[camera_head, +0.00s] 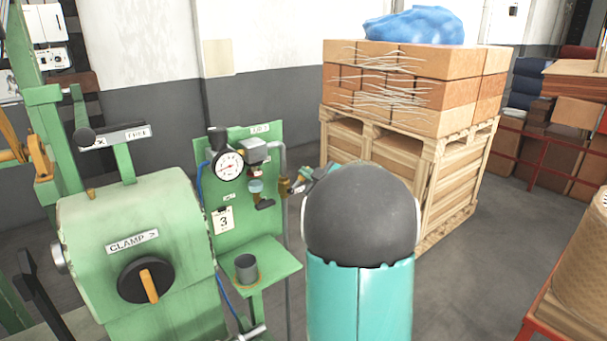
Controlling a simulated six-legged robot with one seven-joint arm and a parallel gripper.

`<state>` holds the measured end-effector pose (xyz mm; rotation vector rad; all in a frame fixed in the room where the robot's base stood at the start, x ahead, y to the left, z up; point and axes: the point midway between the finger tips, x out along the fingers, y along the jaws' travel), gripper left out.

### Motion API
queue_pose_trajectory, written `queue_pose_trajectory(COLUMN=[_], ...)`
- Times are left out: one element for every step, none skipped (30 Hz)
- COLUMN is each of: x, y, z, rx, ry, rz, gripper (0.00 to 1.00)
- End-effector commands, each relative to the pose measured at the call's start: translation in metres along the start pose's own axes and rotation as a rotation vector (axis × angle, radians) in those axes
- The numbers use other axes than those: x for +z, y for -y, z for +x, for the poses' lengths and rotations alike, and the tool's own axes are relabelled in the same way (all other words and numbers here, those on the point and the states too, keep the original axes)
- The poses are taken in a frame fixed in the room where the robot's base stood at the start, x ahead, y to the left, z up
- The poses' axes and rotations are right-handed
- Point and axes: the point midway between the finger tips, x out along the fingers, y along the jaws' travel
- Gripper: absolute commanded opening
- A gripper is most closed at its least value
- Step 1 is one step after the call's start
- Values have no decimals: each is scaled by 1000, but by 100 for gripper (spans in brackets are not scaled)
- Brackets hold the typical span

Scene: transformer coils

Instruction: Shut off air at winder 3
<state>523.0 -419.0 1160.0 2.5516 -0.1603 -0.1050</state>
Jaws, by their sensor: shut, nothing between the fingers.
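A green air panel (236,190) stands left of centre, with a white tag reading 3 (223,221). It carries a round pressure gauge (229,164) and a regulator (253,152) with small fittings below. A brass valve (284,187) sits on the grey pipe at the panel's right edge. Its handle is too small to make out, so I cannot tell its position. My gripper (299,186) shows in part just right of the brass valve, close to it; I cannot tell whether they touch. It is shut and empty. My arm's dark rounded link hides the rest.
A green machine with a CLAMP knob (147,281) fills the left front. A shelf under the panel holds a grey cup (246,267). A wooden crate (440,175) with stacked boxes stands behind right. Bare floor (475,265) lies right of my arm.

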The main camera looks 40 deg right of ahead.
Motion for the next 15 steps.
queue_pose_trajectory(x=[4, 6, 9, 11, 12, 15, 16, 18, 21, 23, 24, 26, 28, 29, 30], y=[-1, -2, -3, -4, -4, -5, -5, -5, -5, -5, -5, -5, -5, -5, -5], z=[0, 0, 0, 0, -1, -1, -1, -1, -1, -1, -1, -1, -1, -1, -1], rx=[-2, -3, -5, -6, -6, -8, -10, -11, -13, -15, -16, -18, -19, -21, -22], ry=[2, 2, 2, 2, 2, 2, 2, 2, 2, 3, 2, 2, 1, 1, 1], rz=[45, 74, 112, 141, 168, 206, 233, 260, 295, 320, 345, 377, 400, 421, 448], gripper=[0, 0, 0, 0, 0, 0, 0, 0, 0, 0, 0, 0, 0, 0, 0])
